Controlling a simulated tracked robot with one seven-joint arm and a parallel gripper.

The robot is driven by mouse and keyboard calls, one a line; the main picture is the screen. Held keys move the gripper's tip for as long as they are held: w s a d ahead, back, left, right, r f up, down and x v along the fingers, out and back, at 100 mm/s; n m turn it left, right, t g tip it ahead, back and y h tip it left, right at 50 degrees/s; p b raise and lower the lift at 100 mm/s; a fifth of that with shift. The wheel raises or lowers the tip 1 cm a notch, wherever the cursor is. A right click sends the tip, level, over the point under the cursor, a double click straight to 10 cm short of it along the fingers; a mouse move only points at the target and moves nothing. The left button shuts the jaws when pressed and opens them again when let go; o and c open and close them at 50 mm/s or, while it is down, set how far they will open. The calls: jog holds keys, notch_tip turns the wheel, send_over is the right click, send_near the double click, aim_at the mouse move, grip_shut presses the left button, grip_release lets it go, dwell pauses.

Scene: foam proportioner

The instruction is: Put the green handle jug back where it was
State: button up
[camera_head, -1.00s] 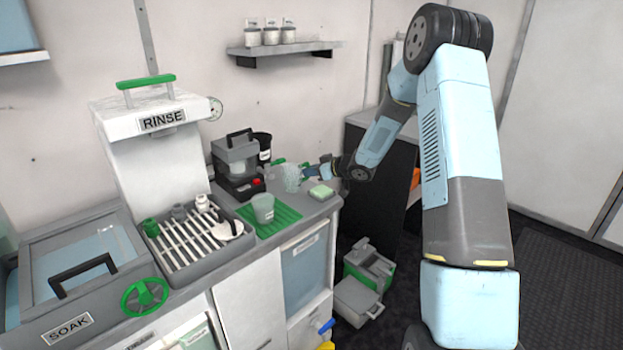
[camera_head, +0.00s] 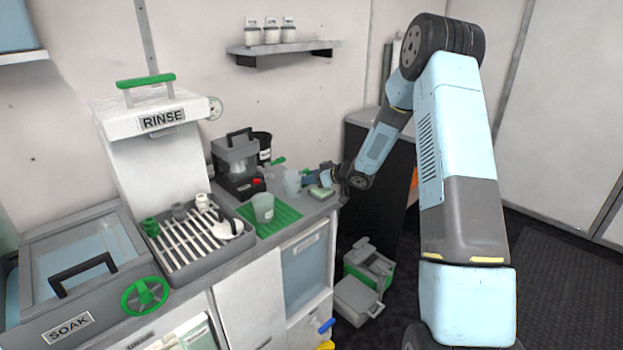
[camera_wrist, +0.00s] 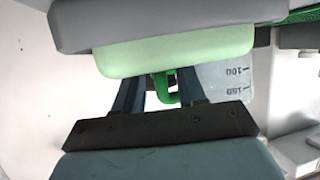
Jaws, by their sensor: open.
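The jug (camera_head: 292,183) is a clear cup standing on the counter, left of the light green sponge (camera_head: 321,191). In the wrist view, its side (camera_wrist: 228,80) shows marks of 100 and 150, and its green handle (camera_wrist: 171,88) lies between my fingers. My gripper (camera_head: 311,180) is beside the jug on its right. In the wrist view, my gripper (camera_wrist: 158,82) is open, with a finger on each side of the handle and gaps between. The handle is hard to make out in the head view.
A green mat (camera_head: 284,214) with another clear cup (camera_head: 263,208) lies left of the jug. A grey machine (camera_head: 237,160) and a black pot (camera_head: 263,143) stand behind. A rack (camera_head: 190,237) lies further left. The counter ends just right of the sponge.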

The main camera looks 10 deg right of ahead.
jog(key=v, duration=1.1)
jog(key=shift+s+d+r, duration=0.1)
jog(key=shift+s+d, duration=0.1)
jog(key=shift+d, duration=0.05)
jog(key=s+d+r+m+h, duration=0.2)
jog(key=s+r+h, duration=0.2)
jog(key=r, duration=0.3)
jog(key=s+d+r+m+t+h, duration=0.1)
jog(key=s+d+r+m+h, duration=0.1)
jog(key=s+r+h, duration=0.3)
jog(key=s+d+r+m+h, duration=0.1)
jog(key=s+r+m+h, duration=0.15)
jog(key=r, duration=0.55)
jog(key=s+a+r+m+g+y, duration=0.1)
jog(key=s+a+g, duration=0.1)
jog(key=s, duration=1.3)
jog(key=s+a+r+m+g+y, duration=0.1)
jog(key=s+a+r+g, duration=0.1)
jog(key=s, duration=1.3)
jog(key=shift+s+a+m+g, duration=0.25)
jog(key=shift+a+m+g, duration=0.15)
jog(key=shift+a, duration=0.45)
